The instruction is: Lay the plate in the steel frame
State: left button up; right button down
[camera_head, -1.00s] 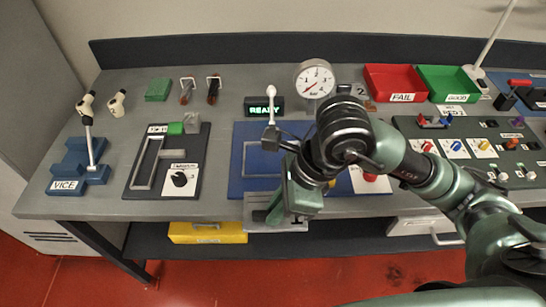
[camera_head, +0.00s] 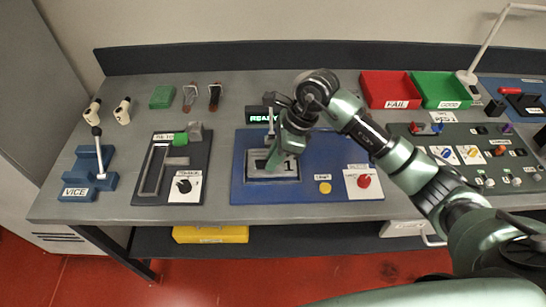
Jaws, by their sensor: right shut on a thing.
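The grey plate (camera_head: 258,175) is over the blue board (camera_head: 241,192), at the place of the steel frame (camera_head: 296,178). My right gripper (camera_head: 274,162) reaches down from the upper right and is shut on the plate. The gripper hides part of both plate and frame. I cannot tell whether the plate lies flat inside the frame or is just above it. My left gripper is not in view.
A lit READY display (camera_head: 259,114) stands behind the board. A yellow button (camera_head: 324,187) and a red knob (camera_head: 364,181) are to the right. A blue vice (camera_head: 88,172) and a dark fixture (camera_head: 150,190) stand left. Red (camera_head: 388,76) and green (camera_head: 441,76) bins are at the back.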

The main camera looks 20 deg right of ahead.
jog(key=shift+f, duration=0.55)
jog(key=shift+f, duration=0.1)
jog(key=c, duration=1.5)
grip_release()
jog(key=shift+o, duration=0.2)
